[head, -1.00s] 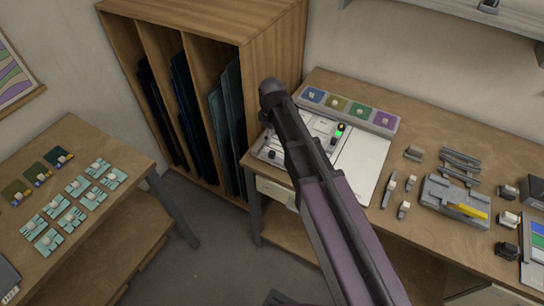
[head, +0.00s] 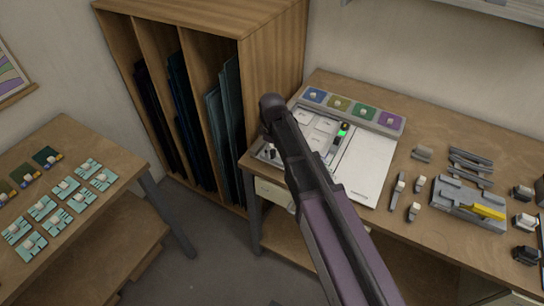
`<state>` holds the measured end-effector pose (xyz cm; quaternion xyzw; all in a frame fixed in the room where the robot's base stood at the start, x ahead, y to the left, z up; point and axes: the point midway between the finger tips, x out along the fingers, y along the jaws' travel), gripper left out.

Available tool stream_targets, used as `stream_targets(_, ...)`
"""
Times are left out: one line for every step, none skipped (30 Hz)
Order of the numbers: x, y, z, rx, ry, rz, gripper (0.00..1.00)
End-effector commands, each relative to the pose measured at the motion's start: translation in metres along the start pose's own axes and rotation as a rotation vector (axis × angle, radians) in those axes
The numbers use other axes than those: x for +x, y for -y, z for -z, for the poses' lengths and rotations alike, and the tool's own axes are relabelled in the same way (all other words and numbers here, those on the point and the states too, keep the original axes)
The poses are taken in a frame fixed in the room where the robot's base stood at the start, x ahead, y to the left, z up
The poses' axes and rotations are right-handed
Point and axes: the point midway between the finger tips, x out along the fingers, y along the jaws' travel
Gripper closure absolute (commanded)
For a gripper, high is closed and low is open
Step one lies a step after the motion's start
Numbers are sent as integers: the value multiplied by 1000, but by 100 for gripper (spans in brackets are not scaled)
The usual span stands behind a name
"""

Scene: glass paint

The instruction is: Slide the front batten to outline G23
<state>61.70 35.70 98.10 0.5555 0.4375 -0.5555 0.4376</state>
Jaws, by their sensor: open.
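My arm crosses the middle of the head view over the right bench, and its far end hides the left part of a white board (head: 368,165). My gripper cannot be made out; it is hidden by the arm. The board carries pale panels and a small green light (head: 343,132). Slim grey pieces lie to the right of it, one upright in the picture (head: 397,189) and a few longer ones (head: 470,160) further back. I cannot tell which piece is the front batten. No outline marked G23 is readable.
A strip of coloured pads (head: 352,112) stands behind the board. A grey fixture with a yellow part (head: 468,204) and small dark blocks sit to the right. A wooden rack (head: 272,75) of dark sheets stands left of the bench. The left table (head: 100,210) holds several teal cards.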

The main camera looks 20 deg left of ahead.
Motion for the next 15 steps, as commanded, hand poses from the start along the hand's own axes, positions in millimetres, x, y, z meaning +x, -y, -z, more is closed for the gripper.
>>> stream_targets(7, 0, 0, 0, 0, 0, 34)
stream_targets(8, 0, 0, 0, 0, 0, 34)
stream_targets(10, 0, 0, 0, 0, 0, 34)
stream_targets(11, 0, 0, 0, 0, 0, 34)
stream_targets(12, 0, 0, 0, 0, 0, 34)
stream_targets(14, 0, 0, 0, 0, 0, 34)
stream_targets(14, 0, 0, 0, 0, 0, 34)
stream_targets(15, 0, 0, 0, 0, 0, 34)
stream_targets(16, 0, 0, 0, 0, 0, 34)
stream_targets(16, 0, 0, 0, 0, 0, 34)
stream_targets(16, 0, 0, 0, 0, 0, 34)
stream_targets(16, 0, 0, 0, 0, 0, 34)
stream_targets(16, 0, 0, 0, 0, 0, 34)
stream_targets(16, 0, 0, 0, 0, 0, 34)
stream_targets(16, 0, 0, 0, 0, 0, 34)
